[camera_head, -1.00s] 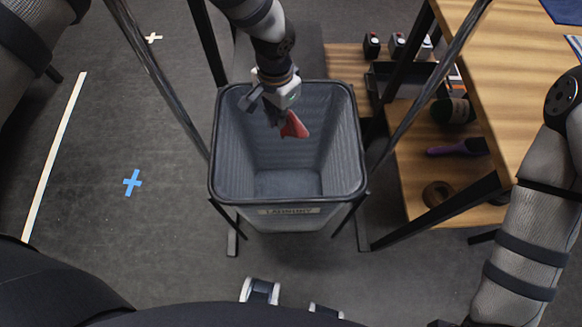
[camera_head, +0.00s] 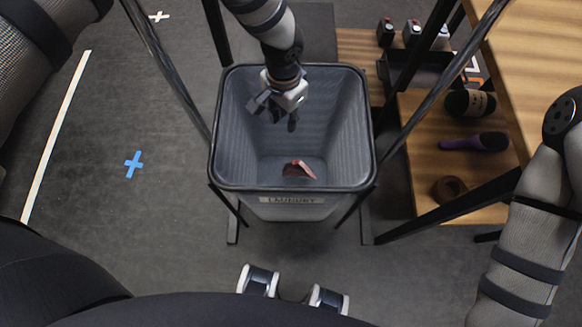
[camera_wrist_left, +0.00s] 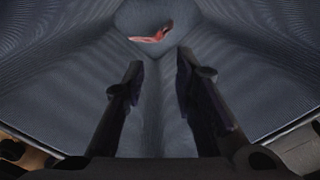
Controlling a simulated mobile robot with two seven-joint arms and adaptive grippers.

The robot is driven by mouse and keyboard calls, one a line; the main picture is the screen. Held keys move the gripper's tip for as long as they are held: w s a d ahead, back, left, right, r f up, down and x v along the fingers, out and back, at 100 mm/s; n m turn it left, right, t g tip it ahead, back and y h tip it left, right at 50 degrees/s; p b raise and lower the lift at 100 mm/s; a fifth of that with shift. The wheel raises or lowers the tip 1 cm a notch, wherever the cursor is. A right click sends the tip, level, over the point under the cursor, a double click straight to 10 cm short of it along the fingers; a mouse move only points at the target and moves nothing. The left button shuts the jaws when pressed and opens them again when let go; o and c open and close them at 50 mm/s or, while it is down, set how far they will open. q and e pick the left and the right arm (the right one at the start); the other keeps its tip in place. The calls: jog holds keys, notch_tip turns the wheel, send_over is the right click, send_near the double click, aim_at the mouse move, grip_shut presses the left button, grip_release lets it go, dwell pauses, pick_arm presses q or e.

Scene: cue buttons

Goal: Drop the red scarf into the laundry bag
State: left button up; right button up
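The red scarf (camera_head: 298,170) is a small folded red piece low inside the laundry bag. It also shows in the left wrist view (camera_wrist_left: 152,35), apart from the fingers. The laundry bag (camera_head: 222,125) is a dark grey open-topped bin with a label reading LAUNDRY on its front. My left gripper (camera_head: 278,115) is over the bag's opening, pointing down into it. Its two fingers (camera_wrist_left: 160,85) are spread with nothing between them. My right gripper is out of view; only part of my right arm shows at the right edge.
Dark metal legs of a frame stand around the bag. A wooden table (camera_head: 540,70) is at the right, its lower shelf (camera_head: 425,150) holding a purple brush (camera_head: 474,142), a dark bottle (camera_head: 470,103) and a brown ring (camera_head: 449,189). A blue cross (camera_head: 133,164) marks the clear floor at left.

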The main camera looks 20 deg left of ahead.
pick_arm(q)
jog(key=o, duration=1.3)
notch_tip(320, 180, up, 6)
jog(key=shift+f+p, duration=0.25)
jog(key=shift+p, duration=0.95)
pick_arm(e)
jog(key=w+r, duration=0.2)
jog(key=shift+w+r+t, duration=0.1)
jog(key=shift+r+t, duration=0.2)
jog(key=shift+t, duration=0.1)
